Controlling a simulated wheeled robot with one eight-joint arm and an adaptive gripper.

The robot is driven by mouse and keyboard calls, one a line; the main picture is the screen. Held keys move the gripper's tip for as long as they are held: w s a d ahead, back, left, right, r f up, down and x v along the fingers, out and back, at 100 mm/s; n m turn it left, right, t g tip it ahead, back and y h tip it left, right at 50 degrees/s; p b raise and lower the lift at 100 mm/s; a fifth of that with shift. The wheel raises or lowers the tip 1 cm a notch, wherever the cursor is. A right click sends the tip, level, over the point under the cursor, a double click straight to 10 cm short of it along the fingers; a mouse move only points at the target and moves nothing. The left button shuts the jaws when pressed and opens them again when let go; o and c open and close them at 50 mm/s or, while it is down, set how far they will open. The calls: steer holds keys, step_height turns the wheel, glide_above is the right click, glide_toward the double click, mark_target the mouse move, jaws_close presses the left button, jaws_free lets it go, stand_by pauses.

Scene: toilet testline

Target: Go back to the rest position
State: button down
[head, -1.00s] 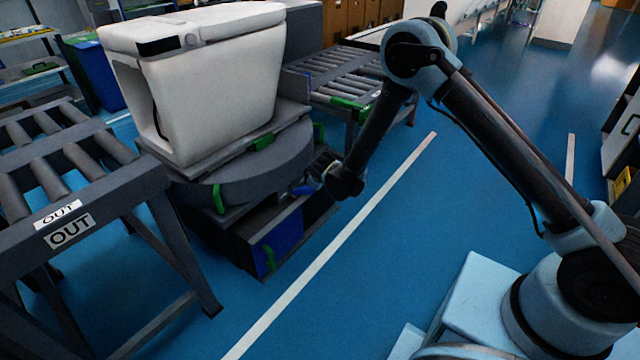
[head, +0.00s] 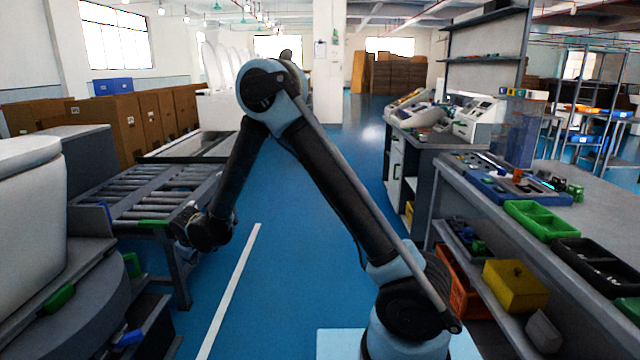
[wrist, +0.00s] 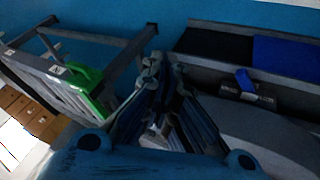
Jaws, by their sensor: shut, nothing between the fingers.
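My gripper (head: 190,228) is at the end of my bent arm, left of the middle in the head view, small and dark there. It is in front of the roller conveyor. In the wrist view my gripper (wrist: 160,92) has its fingers together with nothing between them. The white toilet (head: 30,225) is cut off at the left edge of the head view, on a grey round turntable (head: 75,318). My gripper is to the right of the turntable and apart from the toilet.
A roller conveyor (head: 140,192) with a green block stands behind the turntable. A workbench (head: 600,225) with green bins (head: 540,218) and a yellow bin (head: 515,286) lines the right. Blue floor with a white line (head: 235,285) is open between them. Cardboard boxes (head: 150,120) stand at the back left.

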steer(key=w+d+r+m+h, duration=0.15)
steer(key=d+r, duration=0.35)
steer(key=d, duration=0.5)
steer(key=w+d+r+m, duration=0.25)
steer(key=d+r, duration=0.35)
steer(key=d, duration=0.4)
steer(key=w+d+r+m+h, duration=0.1)
steer(key=w+d+r, duration=0.3)
steer(key=d, duration=0.6)
steer(key=s+d+r+m+g, duration=0.1)
steer(key=s+d+r+m, duration=0.1)
steer(key=s+d, duration=0.5)
steer(key=s+d+r+m, duration=0.1)
steer(key=s+d+r, duration=0.15)
steer(key=d, duration=0.75)
steer(key=s+d+r+m+g, duration=0.1)
steer(key=s+d+m, duration=0.1)
steer(key=s+d, duration=0.5)
steer(key=s+d+f+m+g, duration=0.1)
steer(key=s+d+f+m, duration=0.3)
steer(key=s+d, duration=0.7)
steer(key=shift+s+f+h, duration=0.45)
steer(key=shift+s+f, duration=0.3)
steer(key=shift+s, duration=0.3)
steer(key=shift+d, duration=0.1)
